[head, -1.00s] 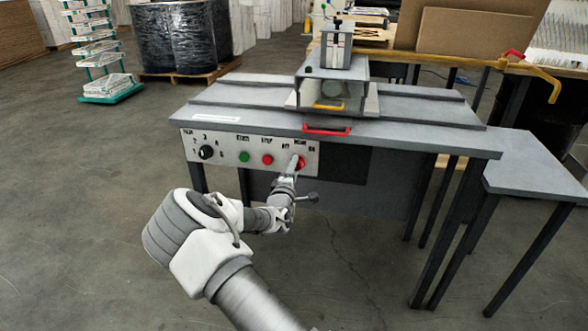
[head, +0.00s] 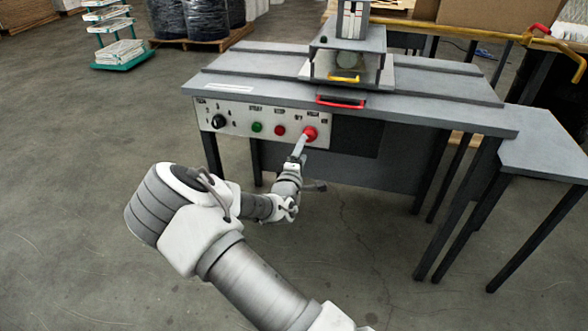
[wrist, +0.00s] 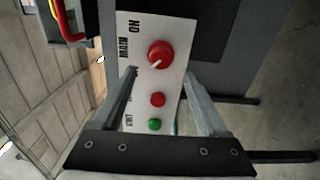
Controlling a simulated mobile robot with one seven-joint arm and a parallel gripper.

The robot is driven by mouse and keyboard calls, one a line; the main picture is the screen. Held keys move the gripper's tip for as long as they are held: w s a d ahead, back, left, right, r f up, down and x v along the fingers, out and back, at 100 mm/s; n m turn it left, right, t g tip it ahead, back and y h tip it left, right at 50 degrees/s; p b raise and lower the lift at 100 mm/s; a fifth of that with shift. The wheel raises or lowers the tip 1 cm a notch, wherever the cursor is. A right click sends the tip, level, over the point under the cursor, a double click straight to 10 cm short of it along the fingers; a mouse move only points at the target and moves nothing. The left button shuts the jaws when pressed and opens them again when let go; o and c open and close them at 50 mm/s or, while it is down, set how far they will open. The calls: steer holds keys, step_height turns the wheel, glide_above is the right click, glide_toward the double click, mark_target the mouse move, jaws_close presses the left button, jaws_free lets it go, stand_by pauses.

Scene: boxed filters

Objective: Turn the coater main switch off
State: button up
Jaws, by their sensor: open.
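The coater main switch is a red rotary knob (head: 310,134) at the right end of the white control panel (head: 238,125). In the wrist view, the red knob (wrist: 160,52) has a white pointer mark aimed toward the lower left of the picture, and the labels MAIN and ON are printed beside it. My gripper (head: 300,146) is just in front of the knob, slightly below it in the head view. In the wrist view, the two fingers of my gripper (wrist: 162,72) are apart, with the knob beyond the gap and nothing held.
A small red button (head: 280,130), a green button (head: 257,127) and a black dial (head: 219,121) share the panel. A red handle (head: 341,102) sits on the table edge above. A grey side table (head: 555,145) stands at right.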

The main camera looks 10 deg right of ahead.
steer(key=p+v, duration=0.1)
steer(key=v, duration=0.9)
steer(key=shift+s+p, duration=0.35)
steer(key=shift+p, duration=0.05)
steer(key=s+r+m+g+y, duration=0.9)
steer(key=s+r+m+g, duration=0.15)
steer(key=s+r, duration=0.3)
steer(key=s+d+r+m+h, duration=0.1)
steer(key=s+d+r+m, duration=0.2)
steer(key=s, duration=0.6)
steer(key=s+d+r+m+h, duration=0.1)
steer(key=s+d+r+h, duration=0.1)
steer(key=s+d+r, duration=0.35)
steer(key=s+r+p, duration=0.1)
steer(key=r+p, duration=0.8)
steer(key=s+a+r+p, duration=0.1)
steer(key=s+r+p, duration=0.1)
steer(key=r+p, duration=0.8)
steer(key=shift+a+r+g, duration=0.2)
steer(key=shift+a+g, duration=0.05)
steer(key=shift+g, duration=0.1)
